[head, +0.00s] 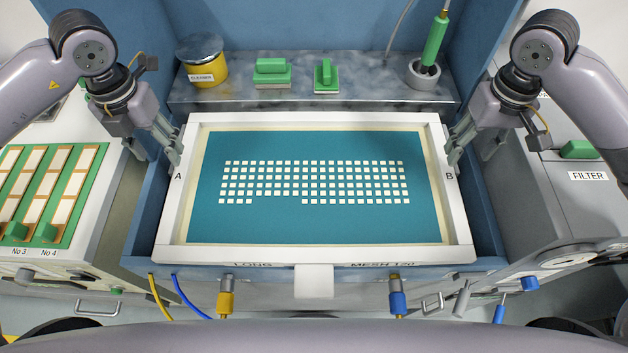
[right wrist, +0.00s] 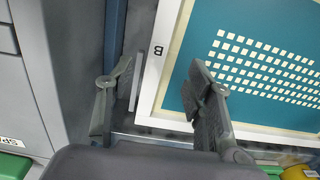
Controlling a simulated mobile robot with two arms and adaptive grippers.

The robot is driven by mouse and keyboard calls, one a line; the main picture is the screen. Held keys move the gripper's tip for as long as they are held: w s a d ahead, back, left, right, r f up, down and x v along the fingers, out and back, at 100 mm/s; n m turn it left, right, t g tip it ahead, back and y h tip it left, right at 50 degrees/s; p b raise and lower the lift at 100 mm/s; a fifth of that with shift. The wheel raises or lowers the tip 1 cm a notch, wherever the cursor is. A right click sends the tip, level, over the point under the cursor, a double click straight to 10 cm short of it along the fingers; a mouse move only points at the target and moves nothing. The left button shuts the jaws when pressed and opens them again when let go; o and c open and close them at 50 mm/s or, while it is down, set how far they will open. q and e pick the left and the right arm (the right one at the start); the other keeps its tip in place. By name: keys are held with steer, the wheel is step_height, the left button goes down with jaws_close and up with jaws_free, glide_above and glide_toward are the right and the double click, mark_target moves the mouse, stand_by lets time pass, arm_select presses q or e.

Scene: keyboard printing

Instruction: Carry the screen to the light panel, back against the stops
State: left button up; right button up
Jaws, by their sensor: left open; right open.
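The screen (head: 196,240) is a white frame around teal mesh with rows of small pale squares. It lies flat over the blue booth basin, with A on its left rail and B on its right. My left gripper (head: 172,152) is open at the left rail, near A. My right gripper (head: 455,150) is open at the right rail near B. In the right wrist view, the open right gripper (right wrist: 158,85) has one finger outside the screen's rail (right wrist: 157,75) and one over the mesh side. Contact cannot be told. I cannot identify the light panel.
A back shelf (head: 350,92) holds a yellow cleaner tub (head: 202,62), green-handled tools (head: 271,72) and a green tool in a round holder (head: 432,50). Green boards (head: 45,190) lie on the left bench. A grey cabinet marked FILTER (head: 575,205) stands at right.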

mark_target(178, 180)
arm_select(q)
step_height(178, 180, down, 10)
steer(key=shift+f, duration=0.15)
arm_select(e)
step_height(178, 180, down, 10)
steer(key=shift+f, duration=0.15)
arm_select(q)
jaws_close()
arm_select(e)
jaws_close()
stand_by(0.4)
